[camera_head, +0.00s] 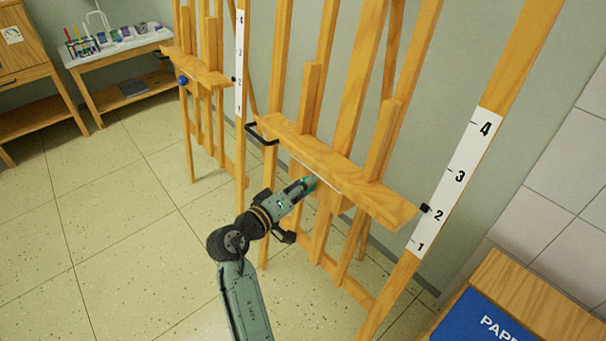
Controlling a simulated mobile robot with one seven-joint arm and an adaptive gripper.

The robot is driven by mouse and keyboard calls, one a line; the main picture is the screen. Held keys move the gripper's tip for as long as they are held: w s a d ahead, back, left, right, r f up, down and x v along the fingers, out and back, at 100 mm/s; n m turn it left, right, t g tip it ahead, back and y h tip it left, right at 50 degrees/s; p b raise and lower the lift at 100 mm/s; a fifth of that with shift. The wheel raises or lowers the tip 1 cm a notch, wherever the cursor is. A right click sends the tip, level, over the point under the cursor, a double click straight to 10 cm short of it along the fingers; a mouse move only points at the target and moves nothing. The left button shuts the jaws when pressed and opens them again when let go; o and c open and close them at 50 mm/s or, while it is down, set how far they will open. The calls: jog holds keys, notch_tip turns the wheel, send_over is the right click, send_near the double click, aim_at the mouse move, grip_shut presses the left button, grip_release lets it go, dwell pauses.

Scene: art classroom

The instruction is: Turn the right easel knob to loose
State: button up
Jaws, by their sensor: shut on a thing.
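The right easel (345,165) is a wooden frame with a horizontal ledge. A white numbered scale (468,170) runs up its right post, and a black pointer (425,208) at the ledge's end is near the 2. My gripper (309,184) reaches up from below to the front of the ledge, at its middle. It is shut at the place of the right easel knob. The fingers hide the knob, so its turn position cannot be seen. A thin pale strip shows on the ledge's front edge around the gripper.
A second easel (198,75) with a blue knob (183,80) stands at the left. A blue paper box (490,318) lies on a wooden cabinet at the lower right. The tiled floor at left is clear.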

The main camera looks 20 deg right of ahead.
jog(key=shift+n+y+p, duration=0.4)
jog(key=shift+n+p, duration=1.65)
jog(key=shift+n, duration=0.15)
jog(key=o, duration=0.9)
jog(key=shift+c, duration=0.2)
jog(key=shift+a, duration=0.1)
jog(key=v, duration=1.2)
jog(key=shift+w, duration=0.1)
